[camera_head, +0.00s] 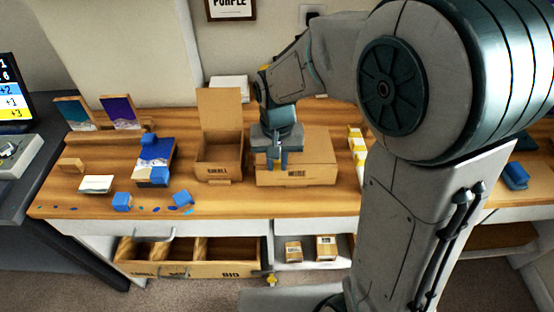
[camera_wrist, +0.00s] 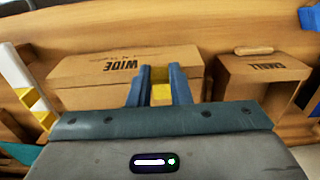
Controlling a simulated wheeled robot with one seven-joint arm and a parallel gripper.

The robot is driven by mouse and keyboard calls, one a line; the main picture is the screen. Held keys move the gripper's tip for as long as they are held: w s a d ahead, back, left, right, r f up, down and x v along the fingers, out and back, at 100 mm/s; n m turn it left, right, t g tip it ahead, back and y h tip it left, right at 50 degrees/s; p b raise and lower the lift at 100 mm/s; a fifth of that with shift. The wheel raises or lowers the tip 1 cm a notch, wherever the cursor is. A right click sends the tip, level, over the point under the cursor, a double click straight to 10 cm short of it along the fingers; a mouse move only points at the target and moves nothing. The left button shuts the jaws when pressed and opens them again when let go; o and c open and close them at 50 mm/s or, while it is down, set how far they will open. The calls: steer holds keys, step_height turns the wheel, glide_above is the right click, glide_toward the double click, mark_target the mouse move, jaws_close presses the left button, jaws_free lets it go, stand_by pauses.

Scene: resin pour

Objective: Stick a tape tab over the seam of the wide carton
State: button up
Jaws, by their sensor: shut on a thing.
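The wide carton (camera_head: 312,171) stands on the wooden bench with its top closed and the word WIDE on its front. It also shows in the wrist view (camera_wrist: 90,77). My gripper (camera_head: 280,162) is over the carton's left part, pointing down. In the wrist view my blue fingers (camera_wrist: 160,88) are closed around a small yellow piece (camera_wrist: 161,94), which looks like a tape tab. The fingertips appear close to the carton, but I cannot tell whether the piece touches it. The seam is not clear in either view; my gripper covers part of the top.
The small carton (camera_head: 219,162) stands open just left, its flap raised. A white-and-yellow row of pieces (camera_head: 356,147) stands right of the wide carton. An open drawer (camera_head: 190,268) juts out below.

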mark_target(277, 162)
steer(key=shift+f, duration=0.1)
steer(key=shift+c, duration=0.4)
steer(key=o, duration=0.9)
step_height(277, 162, up, 8)
steer(key=p, duration=0.6)
